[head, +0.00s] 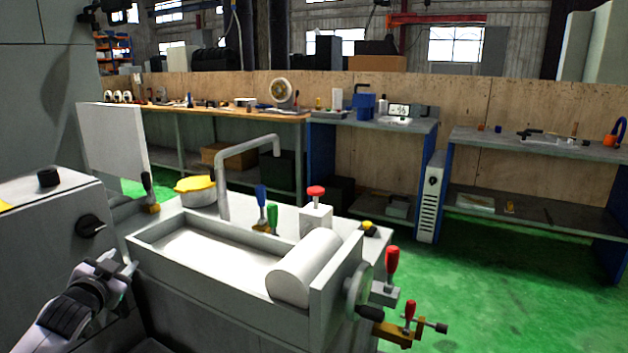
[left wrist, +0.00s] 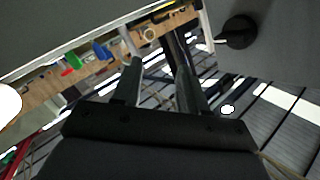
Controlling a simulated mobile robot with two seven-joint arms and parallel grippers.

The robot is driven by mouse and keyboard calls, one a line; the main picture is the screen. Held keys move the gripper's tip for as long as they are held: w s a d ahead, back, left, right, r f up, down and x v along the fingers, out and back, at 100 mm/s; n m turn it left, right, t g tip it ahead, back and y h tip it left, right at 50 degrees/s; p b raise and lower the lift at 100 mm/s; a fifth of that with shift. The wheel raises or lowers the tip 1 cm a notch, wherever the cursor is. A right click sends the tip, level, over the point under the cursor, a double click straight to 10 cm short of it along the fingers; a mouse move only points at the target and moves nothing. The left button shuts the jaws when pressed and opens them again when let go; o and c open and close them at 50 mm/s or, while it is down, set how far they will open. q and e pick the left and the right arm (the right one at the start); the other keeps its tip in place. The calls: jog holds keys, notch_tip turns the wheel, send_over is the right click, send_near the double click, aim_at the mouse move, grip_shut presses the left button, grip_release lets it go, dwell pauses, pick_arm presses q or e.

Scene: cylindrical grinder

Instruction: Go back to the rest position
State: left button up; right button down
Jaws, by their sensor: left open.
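My left gripper (head: 118,268) is at the lower left of the head view, in front of the grinder (head: 200,285) and below its black knob (head: 90,225). In the left wrist view its two dark fingers (left wrist: 158,85) stand apart with nothing between them. The black knob also shows in that view (left wrist: 238,32), off to the right of the fingers and apart from them. My right gripper is in neither view.
The grinder's trough (head: 200,245) holds a white cylinder (head: 305,268) at its right end. Red-handled levers (head: 392,265) stick out at the right. Workbenches (head: 375,122) line the back wall. The green floor (head: 490,290) at the right is clear.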

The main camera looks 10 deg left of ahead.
pick_arm(q)
jog(key=s+d+f+g+h, duration=0.4)
jog(key=s+d+f+h, duration=0.1)
jog(key=s+d+f, duration=1.65)
jog(key=s+d+f+n+g+h, duration=0.1)
jog(key=s+d, duration=0.2)
jog(key=s, duration=0.2)
jog(key=s+d+f+n+g, duration=0.1)
jog(key=s+d, duration=0.2)
jog(key=s, duration=0.3)
notch_tip(320, 180, up, 7)
jog(key=p, duration=0.9)
jog(key=shift+a, duration=0.35)
